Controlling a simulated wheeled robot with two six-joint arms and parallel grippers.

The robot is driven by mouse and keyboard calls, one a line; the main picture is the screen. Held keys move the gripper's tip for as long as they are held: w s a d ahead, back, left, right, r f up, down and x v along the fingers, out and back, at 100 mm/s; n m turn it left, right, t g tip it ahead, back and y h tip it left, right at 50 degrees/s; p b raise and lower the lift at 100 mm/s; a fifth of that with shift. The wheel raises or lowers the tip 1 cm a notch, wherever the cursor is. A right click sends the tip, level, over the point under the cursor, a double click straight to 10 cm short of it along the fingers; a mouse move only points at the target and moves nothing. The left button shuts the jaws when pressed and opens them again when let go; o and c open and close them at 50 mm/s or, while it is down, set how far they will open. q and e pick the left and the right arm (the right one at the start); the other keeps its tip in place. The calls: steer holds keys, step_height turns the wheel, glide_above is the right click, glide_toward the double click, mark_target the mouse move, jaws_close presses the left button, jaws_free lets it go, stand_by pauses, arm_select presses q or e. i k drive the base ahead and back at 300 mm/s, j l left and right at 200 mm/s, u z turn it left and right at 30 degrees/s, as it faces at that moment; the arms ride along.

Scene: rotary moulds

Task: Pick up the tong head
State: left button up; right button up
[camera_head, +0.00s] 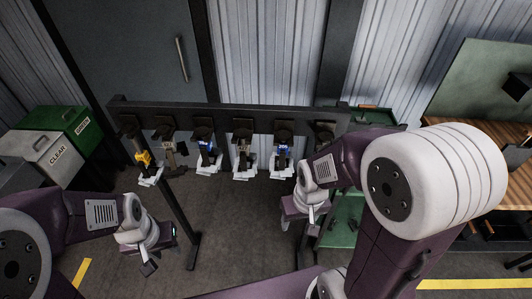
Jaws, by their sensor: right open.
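A dark rack rail (235,111) runs across the back and carries several tool heads in a row. A yellow head (143,157) is at the left, a grey-brown head (169,146) is beside it, and blue-marked heads (205,147) (283,148) are further right. I cannot tell which is the tong head. My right gripper (304,222) is open, below and in front of the rack's right end; its fingertips are small and dark. My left gripper (149,268) is low at the left, apart from the rack, its jaws too unclear to judge.
Green (72,121) and white (42,152) bins, the latter labelled CLEAR, stand at the left. A green shelf cart (343,222) stands behind my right arm, and a wooden workbench (455,168) is at the right. The floor below the rack's middle is open, beside a slanting rack leg (182,215).

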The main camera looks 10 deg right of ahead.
mark_target(242, 134)
steer(key=i+j+z, duration=0.1)
steer(key=j+z, duration=1.1)
steer(key=j, duration=0.1)
